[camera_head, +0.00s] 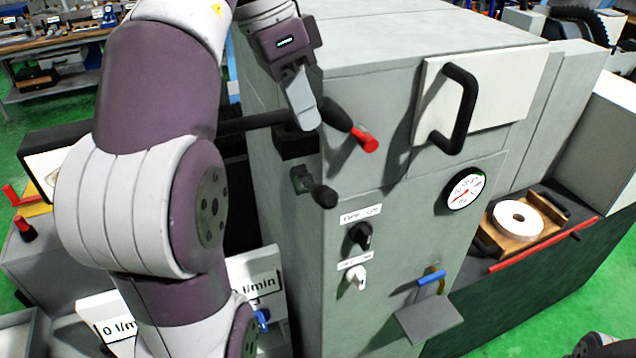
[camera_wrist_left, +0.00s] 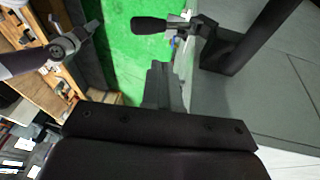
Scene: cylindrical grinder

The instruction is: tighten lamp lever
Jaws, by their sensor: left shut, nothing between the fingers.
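My left gripper (camera_head: 303,118) is shut and empty, its pale fingers pointing down at the upper left edge of the grey machine cabinet. In the left wrist view the shut fingers (camera_wrist_left: 163,80) show dark at the middle. A lever with a black knob (camera_head: 322,195) sticks out from a metal joint below the gripper. It also shows in the left wrist view (camera_wrist_left: 152,25), beyond the fingertips and apart from them. A black lever with a red tip (camera_head: 365,138) lies just right of the fingers. I cannot tell which is the lamp lever.
A black bar (camera_head: 250,122) runs to a mount on the cabinet's (camera_head: 390,220) left edge, close to the fingers. A black door handle (camera_head: 462,105), a gauge (camera_head: 466,190) and two knobs are on the front. A wooden tray (camera_head: 488,238) with a white wheel stands right.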

